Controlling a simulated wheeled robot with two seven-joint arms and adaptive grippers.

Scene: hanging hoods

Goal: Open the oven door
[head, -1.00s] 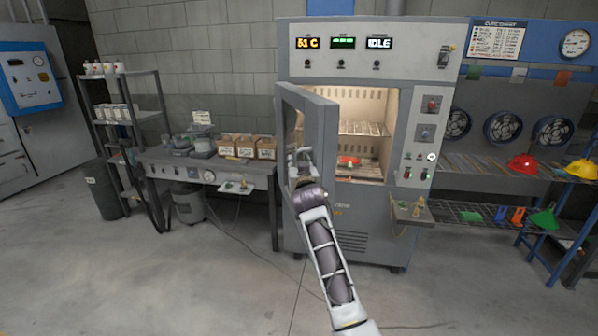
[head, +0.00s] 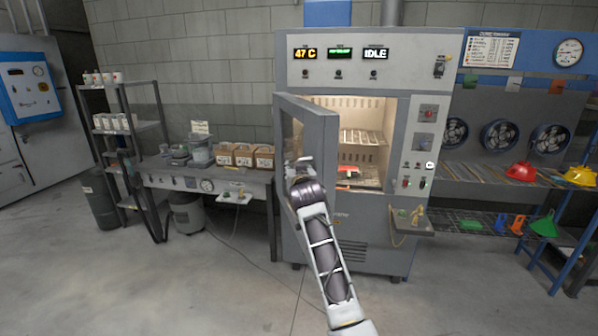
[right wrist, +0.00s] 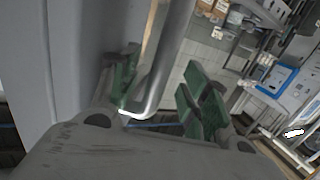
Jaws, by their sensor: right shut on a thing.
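The grey oven (head: 365,225) stands with its door (head: 320,150) swung open toward me, hinged on the left side of the lit chamber. My right gripper (head: 298,168) is at the door's handle, on the door's near left part. In the right wrist view the metal handle bar (right wrist: 168,60) runs between the green-padded fingers of my right gripper (right wrist: 160,92), which is shut on it. The door panel fills the left of that view. The left gripper is not in view.
The chamber holds wire racks (head: 362,138) and a small red item (head: 348,169). A small shelf (head: 402,225) juts from the oven's front right. A workbench (head: 240,183) with boxes stands left, a rack (head: 470,180) with hard hats right. Floor in front is clear.

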